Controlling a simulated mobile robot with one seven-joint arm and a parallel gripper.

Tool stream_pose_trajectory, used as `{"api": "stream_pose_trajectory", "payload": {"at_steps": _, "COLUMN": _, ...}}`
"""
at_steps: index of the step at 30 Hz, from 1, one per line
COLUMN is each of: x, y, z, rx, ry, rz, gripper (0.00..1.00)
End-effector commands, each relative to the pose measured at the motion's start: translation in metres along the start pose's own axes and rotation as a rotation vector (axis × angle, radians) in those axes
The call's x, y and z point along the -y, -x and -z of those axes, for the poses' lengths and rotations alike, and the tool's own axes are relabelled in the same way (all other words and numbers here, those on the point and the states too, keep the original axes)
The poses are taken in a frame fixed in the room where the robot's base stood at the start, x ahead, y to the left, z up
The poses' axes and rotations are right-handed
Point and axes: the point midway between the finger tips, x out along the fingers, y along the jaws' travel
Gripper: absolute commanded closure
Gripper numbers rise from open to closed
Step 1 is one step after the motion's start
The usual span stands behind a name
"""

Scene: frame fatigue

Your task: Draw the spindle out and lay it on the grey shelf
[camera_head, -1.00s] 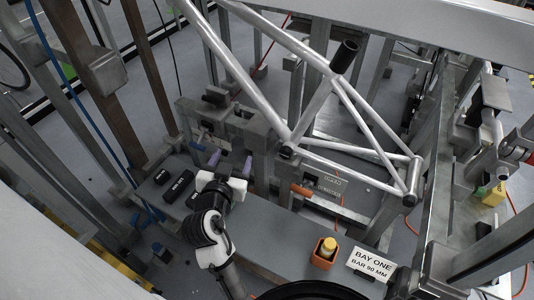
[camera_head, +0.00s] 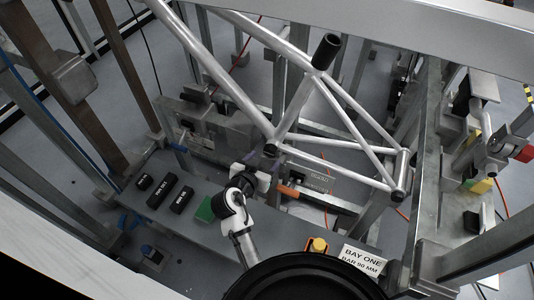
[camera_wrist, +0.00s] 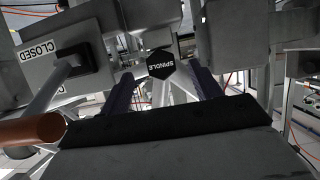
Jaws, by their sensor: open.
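The spindle (camera_wrist: 160,65) shows end-on in the wrist view as a black hexagonal head with white lettering, set among grey metal blocks. My gripper (camera_wrist: 160,76) is open, with one purple finger to the left of the head and one to the right. I cannot tell whether either finger touches it. In the head view my gripper (camera_head: 268,160) is at the metal fixture below the white tube frame, and the spindle is hidden there. The grey shelf (camera_head: 290,228) runs across the lower middle, in front of the fixture.
Several black labelled blocks (camera_head: 162,194) and a green square (camera_head: 205,210) are on the shelf's left part. An orange holder with a yellow top (camera_head: 318,245) and a BAY ONE sign (camera_head: 361,259) stand right. A copper-coloured handle (camera_wrist: 32,130) is left of my gripper in the wrist view.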

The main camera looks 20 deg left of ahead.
Motion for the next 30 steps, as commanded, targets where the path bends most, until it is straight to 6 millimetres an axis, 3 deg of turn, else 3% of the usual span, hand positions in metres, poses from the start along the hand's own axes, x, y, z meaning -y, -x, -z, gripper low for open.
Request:
{"api": "stream_pose_trajectory", "payload": {"at_steps": 3, "x": 0.001, "y": -0.018, "z": 0.001, "rx": 0.001, "ry": -0.001, "rz": 0.001, "gripper": 0.37}}
{"api": "stream_pose_trajectory", "payload": {"at_steps": 9, "x": 0.000, "y": -0.035, "z": 0.000, "rx": 0.001, "ry": 0.000, "rz": 0.001, "gripper": 0.37}}
{"api": "stream_pose_trajectory", "payload": {"at_steps": 19, "x": 0.000, "y": -0.039, "z": 0.000, "rx": 0.001, "ry": 0.000, "rz": 0.002, "gripper": 0.37}}
{"api": "stream_pose_trajectory", "payload": {"at_steps": 30, "x": 0.000, "y": -0.039, "z": 0.000, "rx": 0.000, "ry": 0.000, "rz": 0.002, "gripper": 0.84}}
